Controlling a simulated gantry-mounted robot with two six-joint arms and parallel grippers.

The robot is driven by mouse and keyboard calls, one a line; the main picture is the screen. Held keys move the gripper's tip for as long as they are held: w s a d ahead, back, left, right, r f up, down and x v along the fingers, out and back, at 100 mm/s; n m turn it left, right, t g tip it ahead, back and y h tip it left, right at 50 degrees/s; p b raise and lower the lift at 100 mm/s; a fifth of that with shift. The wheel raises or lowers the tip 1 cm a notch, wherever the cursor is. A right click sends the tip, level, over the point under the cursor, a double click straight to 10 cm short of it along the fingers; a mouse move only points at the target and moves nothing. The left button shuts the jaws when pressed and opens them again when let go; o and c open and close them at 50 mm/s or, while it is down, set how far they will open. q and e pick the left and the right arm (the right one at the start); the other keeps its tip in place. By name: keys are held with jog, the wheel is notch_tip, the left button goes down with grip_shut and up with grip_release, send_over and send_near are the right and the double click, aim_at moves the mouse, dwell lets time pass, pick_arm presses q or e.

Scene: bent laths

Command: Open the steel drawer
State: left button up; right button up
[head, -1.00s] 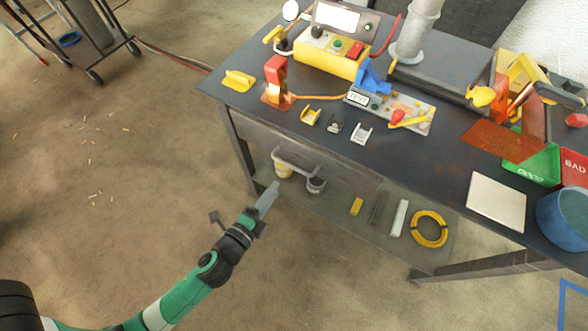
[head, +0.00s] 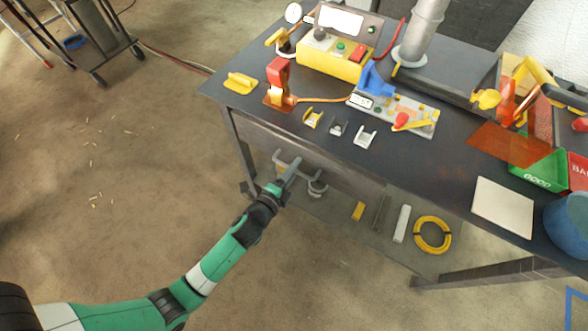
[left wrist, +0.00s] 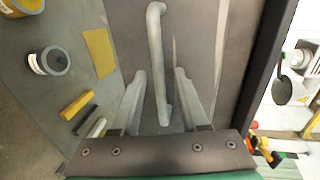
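The steel drawer (head: 335,172) is a dark metal front under the workbench top and looks closed. Its pale bar handle (head: 279,158) is on the left part of the front. My left gripper (head: 293,166) is at the handle. In the left wrist view, the left gripper (left wrist: 160,76) is open, its two fingers on either side of the handle (left wrist: 156,45), with gaps on both sides. The drawer front (left wrist: 195,40) lies behind the bar. The right gripper is not in view.
The bench top (head: 440,185) holds a yellow control box (head: 335,62), small clips and a white plate (head: 503,207).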

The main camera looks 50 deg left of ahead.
pick_arm(q)
grip_shut()
dwell(1.2)
